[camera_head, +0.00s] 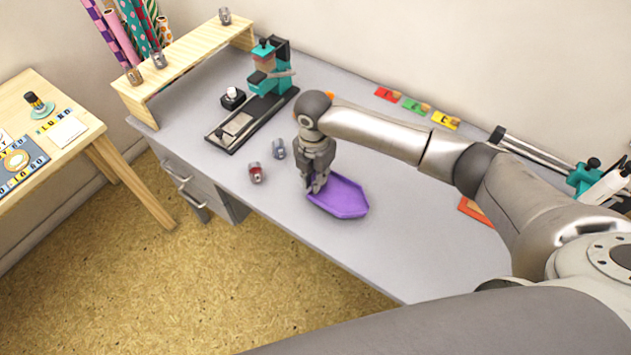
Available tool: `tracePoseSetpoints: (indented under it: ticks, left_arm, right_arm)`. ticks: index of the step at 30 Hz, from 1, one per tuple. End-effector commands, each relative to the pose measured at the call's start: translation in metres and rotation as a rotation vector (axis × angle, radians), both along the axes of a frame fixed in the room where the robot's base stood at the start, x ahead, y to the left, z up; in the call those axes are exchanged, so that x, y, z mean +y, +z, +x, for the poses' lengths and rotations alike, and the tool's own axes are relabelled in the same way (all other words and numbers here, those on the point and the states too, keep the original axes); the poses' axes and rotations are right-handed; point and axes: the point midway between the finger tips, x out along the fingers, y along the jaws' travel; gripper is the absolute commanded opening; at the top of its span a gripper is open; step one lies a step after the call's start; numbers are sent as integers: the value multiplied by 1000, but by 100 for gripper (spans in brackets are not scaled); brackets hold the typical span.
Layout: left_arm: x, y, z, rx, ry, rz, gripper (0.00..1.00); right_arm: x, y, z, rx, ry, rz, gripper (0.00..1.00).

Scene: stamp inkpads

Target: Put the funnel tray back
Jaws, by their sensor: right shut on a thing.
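The purple funnel tray (342,198) lies on or just above the grey desk, near its front edge; I cannot tell whether it touches the desk. My right gripper (316,188) points down at the tray's left end and is shut on it. The fingertips partly hide that end of the tray. My left gripper is not in this view.
A red-filled jar (255,173) and a grey-blue jar (279,149) stand left of my gripper. A teal stamping press (268,75) stands behind them. A wooden shelf (190,62) spans the desk's far left. Coloured cards (415,106) lie along the wall.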

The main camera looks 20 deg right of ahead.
Motion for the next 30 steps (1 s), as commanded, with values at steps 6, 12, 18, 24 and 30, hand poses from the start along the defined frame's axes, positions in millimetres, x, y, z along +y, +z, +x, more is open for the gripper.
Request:
tracePoseSetpoints:
  ticks: [6,12,18,24,30]
  left_arm:
    - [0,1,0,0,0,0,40]
    - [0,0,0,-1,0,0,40]
    - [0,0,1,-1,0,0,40]
    - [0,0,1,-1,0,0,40]
    - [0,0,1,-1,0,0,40]
  right_arm:
    - [0,-21,-1,1,1,-2,0]
    - [0,-21,-1,2,1,-1,0]
    - [0,-24,-2,2,1,-1,26]
    - [0,-24,-2,2,1,-1,35]
    - [0,-22,-1,1,1,-1,35]
